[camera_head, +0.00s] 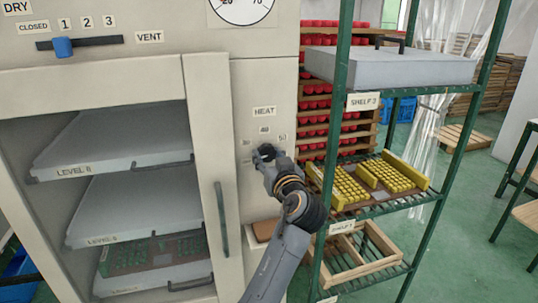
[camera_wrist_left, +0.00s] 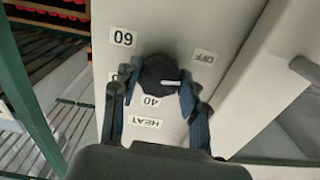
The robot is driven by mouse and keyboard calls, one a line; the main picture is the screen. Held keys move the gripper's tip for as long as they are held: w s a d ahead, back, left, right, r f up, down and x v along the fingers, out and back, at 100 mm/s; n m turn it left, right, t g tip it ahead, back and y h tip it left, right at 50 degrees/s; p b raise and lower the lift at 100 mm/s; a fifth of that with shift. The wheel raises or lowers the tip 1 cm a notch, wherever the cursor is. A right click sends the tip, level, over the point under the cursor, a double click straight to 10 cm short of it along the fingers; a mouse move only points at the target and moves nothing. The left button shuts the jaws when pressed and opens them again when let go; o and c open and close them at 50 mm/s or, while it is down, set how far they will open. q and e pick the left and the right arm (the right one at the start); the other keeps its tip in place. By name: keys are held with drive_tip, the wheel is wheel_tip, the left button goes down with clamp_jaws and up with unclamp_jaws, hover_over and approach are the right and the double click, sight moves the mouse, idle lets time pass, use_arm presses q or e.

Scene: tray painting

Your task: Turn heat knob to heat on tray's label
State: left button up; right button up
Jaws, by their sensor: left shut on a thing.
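The heat knob (camera_wrist_left: 158,70) is dark, with a white pointer mark that points to the right in the left wrist view. My left gripper (camera_wrist_left: 157,85) is shut on the knob, one finger on each side. In the head view the gripper (camera_head: 265,155) covers most of the knob, under the HEAT label (camera_head: 264,112). Around the knob in the wrist view are labels 60 (camera_wrist_left: 122,38), 40 (camera_wrist_left: 150,101) and OFF (camera_wrist_left: 204,57). Other labels are partly hidden by the fingers. A tray with green pieces (camera_head: 155,250) sits low in the cabinet. I cannot read a heat value on it.
The cabinet door (camera_head: 212,190) with its long handle is left of my arm. A vent slider (camera_head: 63,47) is at the upper left. A green rack (camera_head: 335,120) stands close on the right, with a yellow-piece tray (camera_head: 367,210) and a grey tray (camera_head: 400,65).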

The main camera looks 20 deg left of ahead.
use_arm(q)
drive_tip(key=m+p, duration=0.1)
drive_tip(key=m, duration=0.1)
drive_tip(key=m+p, duration=0.1)
drive_tip(key=m, duration=0.1)
drive_tip(key=shift+r+m, duration=0.2)
drive_tip(key=shift+m, duration=0.1)
drive_tip(key=m+p, duration=0.2)
drive_tip(key=m, duration=0.1)
drive_tip(key=shift+m, duration=0.4)
drive_tip(key=m+p, duration=0.3)
drive_tip(key=shift+r+m, duration=0.15)
drive_tip(key=shift+m, duration=0.15)
drive_tip(key=m+p, duration=0.3)
drive_tip(key=m, duration=0.1)
drive_tip(key=shift+m+p, duration=0.3)
drive_tip(key=m+p, duration=0.3)
drive_tip(key=m, duration=0.1)
drive_tip(key=shift+p, duration=0.4)
drive_tip(key=m+p, duration=0.3)
drive_tip(key=m, duration=0.1)
drive_tip(key=shift+r, duration=0.1)
drive_tip(key=m+p, duration=0.3)
drive_tip(key=m, duration=0.1)
drive_tip(key=shift+p, duration=0.3)
drive_tip(key=shift+f+m+p, duration=0.2)
drive_tip(key=shift+m+p, duration=0.85)
drive_tip(key=shift+m, duration=0.65)
